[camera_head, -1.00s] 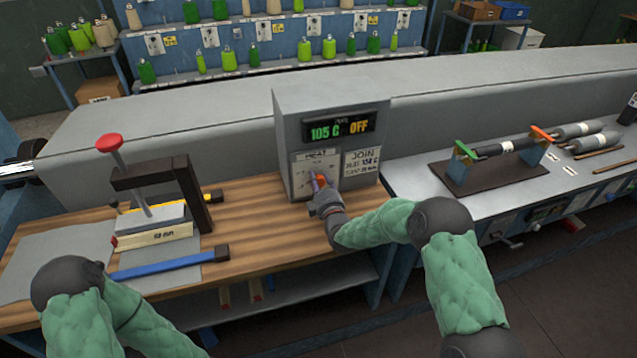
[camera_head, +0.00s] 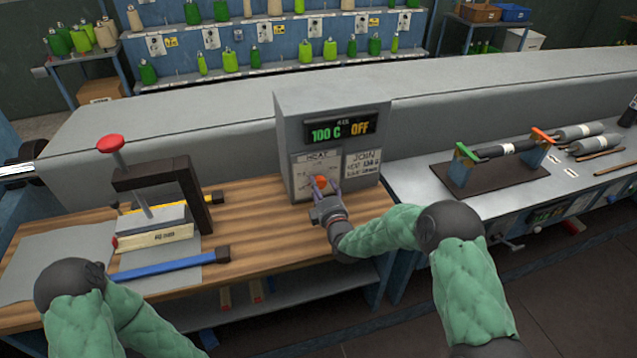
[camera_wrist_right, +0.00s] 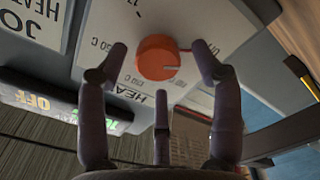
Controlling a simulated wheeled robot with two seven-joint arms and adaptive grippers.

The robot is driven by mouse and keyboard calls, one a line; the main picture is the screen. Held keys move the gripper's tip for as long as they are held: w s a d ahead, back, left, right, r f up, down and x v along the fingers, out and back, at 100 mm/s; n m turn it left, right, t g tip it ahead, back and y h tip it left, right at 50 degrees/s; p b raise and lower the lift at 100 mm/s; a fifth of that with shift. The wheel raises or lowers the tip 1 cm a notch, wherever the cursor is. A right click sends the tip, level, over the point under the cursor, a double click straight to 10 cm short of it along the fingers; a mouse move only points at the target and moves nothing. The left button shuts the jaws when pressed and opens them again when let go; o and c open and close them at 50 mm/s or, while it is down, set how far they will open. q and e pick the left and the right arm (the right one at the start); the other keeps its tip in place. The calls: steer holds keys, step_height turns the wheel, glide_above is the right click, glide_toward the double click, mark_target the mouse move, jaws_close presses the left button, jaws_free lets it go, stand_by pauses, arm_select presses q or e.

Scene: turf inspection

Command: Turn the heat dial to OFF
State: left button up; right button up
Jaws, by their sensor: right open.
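The heat dial is an orange knob (camera_head: 320,182) on the white HEAT plate (camera_head: 305,168) of the grey control box (camera_head: 290,118). The box's display (camera_head: 340,130) reads 100 C in green and OFF in orange. My right gripper (camera_head: 325,190) is just in front of the knob. In the right wrist view the orange knob (camera_wrist_right: 158,58) sits between the spread fingers of the right gripper (camera_wrist_right: 160,65), apparently without contact. The view is upside down and the plate's lettering is partly hidden. My left arm shows at the lower left; its gripper is out of frame.
The box stands on a wooden bench (camera_head: 255,195). A press with a red knob (camera_head: 110,142) and a blue bar (camera_head: 165,263) are on the bench's left. A metal table (camera_head: 415,180) with rollers (camera_head: 500,149) is at the right.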

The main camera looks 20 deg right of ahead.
steer(key=s, duration=0.9)
steer(key=shift+s+d, duration=0.15)
steer(key=shift+s, duration=0.1)
arm_select(q)
steer(key=shift+r, duration=0.3)
